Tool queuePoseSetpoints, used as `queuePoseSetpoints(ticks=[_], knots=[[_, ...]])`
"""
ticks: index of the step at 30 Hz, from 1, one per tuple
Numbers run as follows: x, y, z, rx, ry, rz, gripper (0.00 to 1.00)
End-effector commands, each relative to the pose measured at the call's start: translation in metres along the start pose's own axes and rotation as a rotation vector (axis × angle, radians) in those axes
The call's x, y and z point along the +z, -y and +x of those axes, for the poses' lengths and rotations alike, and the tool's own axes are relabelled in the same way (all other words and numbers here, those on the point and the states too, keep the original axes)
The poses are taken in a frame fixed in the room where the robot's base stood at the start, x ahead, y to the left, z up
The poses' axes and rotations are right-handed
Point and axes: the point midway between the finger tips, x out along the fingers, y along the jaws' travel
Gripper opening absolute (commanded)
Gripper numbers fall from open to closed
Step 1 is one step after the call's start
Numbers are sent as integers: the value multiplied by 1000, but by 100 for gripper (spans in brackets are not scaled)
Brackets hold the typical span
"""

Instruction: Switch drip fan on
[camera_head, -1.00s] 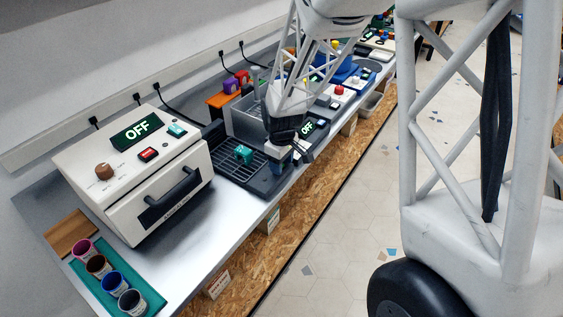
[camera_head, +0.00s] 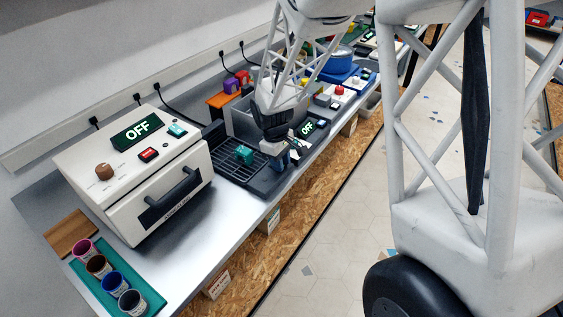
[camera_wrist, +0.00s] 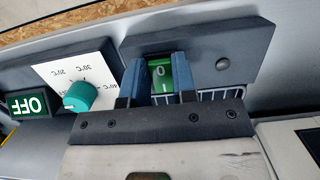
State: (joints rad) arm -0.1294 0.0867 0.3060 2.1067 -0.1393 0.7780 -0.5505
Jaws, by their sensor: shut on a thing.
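A green rocker switch (camera_wrist: 160,74) marked 0 and I sits in a dark panel (camera_wrist: 222,62) in the wrist view. My gripper (camera_wrist: 158,88) has its two blue fingers on either side of the switch, shut on it. Part of the switch is hidden by the gripper. Wire grid bars show just beside the fingers. In the head view my gripper (camera_head: 281,160) is at the right end of a dark drip tray (camera_head: 262,186) with a grid; the switch is hidden there. A teal object (camera_head: 243,154) stands on the grid.
In the wrist view, a teal knob (camera_wrist: 80,96) on a white temperature dial and a green OFF display (camera_wrist: 28,104) are left of the fingers. A white machine (camera_head: 120,185) with an OFF display stands left of the tray. Several cups stand on a teal mat (camera_head: 152,298) at front left.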

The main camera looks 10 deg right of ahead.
Motion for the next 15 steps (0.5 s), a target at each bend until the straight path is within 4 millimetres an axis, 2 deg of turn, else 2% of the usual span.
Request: queuePoseSetpoints(ticks=[7,15], knots=[[-4,0,-2,1,151,-2,2],[-5,0,-2,2,203,0,2]])
